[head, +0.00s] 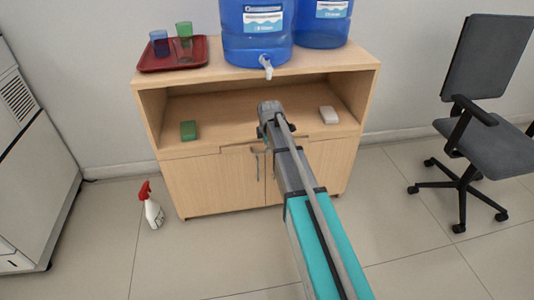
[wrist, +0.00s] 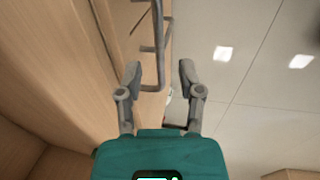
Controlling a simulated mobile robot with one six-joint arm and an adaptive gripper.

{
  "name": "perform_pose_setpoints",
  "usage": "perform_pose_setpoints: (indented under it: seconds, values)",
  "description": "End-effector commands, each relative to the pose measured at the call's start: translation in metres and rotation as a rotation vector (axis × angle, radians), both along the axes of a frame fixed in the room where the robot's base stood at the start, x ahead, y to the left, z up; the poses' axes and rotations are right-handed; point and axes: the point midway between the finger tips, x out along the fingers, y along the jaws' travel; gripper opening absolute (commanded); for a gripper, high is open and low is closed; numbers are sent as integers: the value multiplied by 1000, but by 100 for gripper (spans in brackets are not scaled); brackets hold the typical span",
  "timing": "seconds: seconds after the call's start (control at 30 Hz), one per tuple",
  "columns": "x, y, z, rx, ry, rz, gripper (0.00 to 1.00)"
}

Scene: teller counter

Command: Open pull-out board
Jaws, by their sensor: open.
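The wooden cabinet (head: 215,185) has an open shelf above two doors. The pull-out board (head: 235,148) appears as a thin strip at the front, just under the shelf and above the doors; it looks pushed in. My arm covers part of it. My gripper (wrist: 158,76) is open and empty in the wrist view, its two fingers apart. A grey bar handle (wrist: 161,50) stands off the wooden front just beyond and between the fingertips, not gripped. In the head view, a door handle (head: 257,163) shows left of my arm.
On the cabinet top are a red tray (head: 172,62) with two cups and two blue water containers (head: 257,30). A green block (head: 188,130) and a white block (head: 329,115) lie on the shelf. A spray bottle (head: 152,207) stands on the floor. An office chair (head: 480,130) is at right.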

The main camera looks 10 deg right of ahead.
Motion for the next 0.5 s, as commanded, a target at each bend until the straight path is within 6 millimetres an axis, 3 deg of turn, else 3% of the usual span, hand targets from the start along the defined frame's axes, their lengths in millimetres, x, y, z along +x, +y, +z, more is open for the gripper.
perform_pose_setpoints:
  seconds: [0.2, 0.5]
  values:
    - [3, 0, -17, 0, 0, 0, 48]
    - [4, 0, -23, 0, 0, 0, 48]
